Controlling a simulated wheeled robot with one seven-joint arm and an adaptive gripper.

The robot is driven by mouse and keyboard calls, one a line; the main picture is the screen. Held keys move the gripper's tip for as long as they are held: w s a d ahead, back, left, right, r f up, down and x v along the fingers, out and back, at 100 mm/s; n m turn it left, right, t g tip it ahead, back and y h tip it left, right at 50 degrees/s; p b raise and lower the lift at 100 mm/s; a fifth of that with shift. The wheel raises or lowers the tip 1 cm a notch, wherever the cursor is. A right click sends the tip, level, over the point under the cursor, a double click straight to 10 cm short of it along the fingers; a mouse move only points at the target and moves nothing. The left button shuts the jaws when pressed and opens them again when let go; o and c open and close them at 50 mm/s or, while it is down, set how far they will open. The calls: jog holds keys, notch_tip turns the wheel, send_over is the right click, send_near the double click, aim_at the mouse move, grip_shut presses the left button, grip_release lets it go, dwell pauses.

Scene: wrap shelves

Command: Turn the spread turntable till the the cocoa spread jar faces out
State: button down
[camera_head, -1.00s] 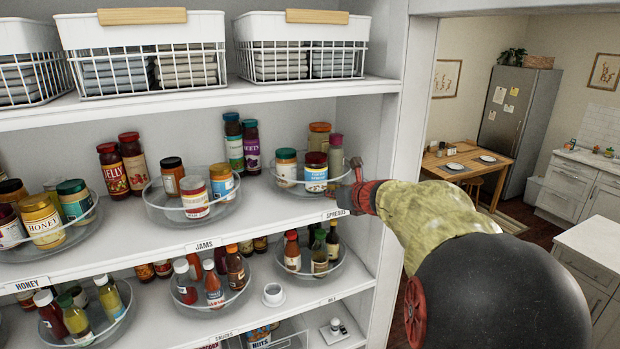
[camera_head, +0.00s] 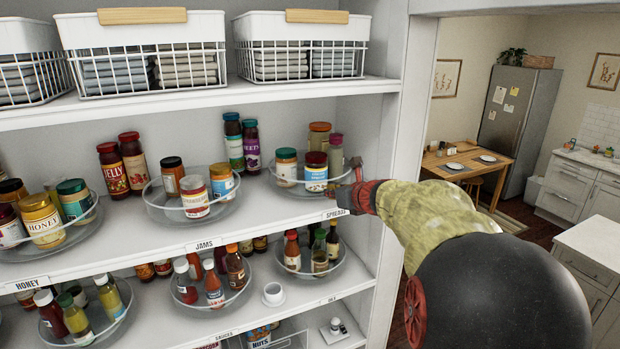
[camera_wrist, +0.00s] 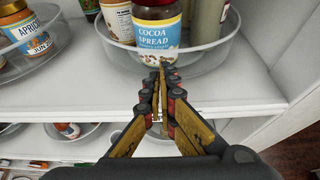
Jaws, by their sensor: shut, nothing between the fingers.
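The spread turntable (camera_head: 300,191) is a clear round tray at the right end of the middle shelf, above the SPREADS label. The cocoa spread jar (camera_head: 316,174), with a dark lid and a blue and white label, stands at its front. In the wrist view the cocoa spread jar (camera_wrist: 157,35) shows its label straight toward my camera, behind the clear rim (camera_wrist: 107,44). My gripper (camera_head: 357,170) is at the turntable's right front edge. In the wrist view my gripper (camera_wrist: 160,70) is shut and empty, its tips overlapping the rim below the label. I cannot tell whether they touch it.
Other jars share the turntable, including a white-labelled jar (camera_head: 286,166) on the left. The jams turntable (camera_head: 170,214) stands to the left. The shelf's white side post (camera_head: 397,150) is close on the right. White wire baskets (camera_head: 300,60) stand on the shelf above.

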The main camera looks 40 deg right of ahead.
jog(key=shift+w+d, duration=0.3)
jog(key=shift+w, duration=0.55)
jog(key=shift+s+d, duration=0.1)
jog(key=shift+s+d, duration=0.25)
jog(key=shift+d, duration=0.35)
dwell(0.4)
jog(key=shift+d+r+p, duration=0.1)
jog(key=shift+d+p, duration=0.2)
jog(key=shift+d, duration=0.5)
jog(key=shift+s+a, duration=0.1)
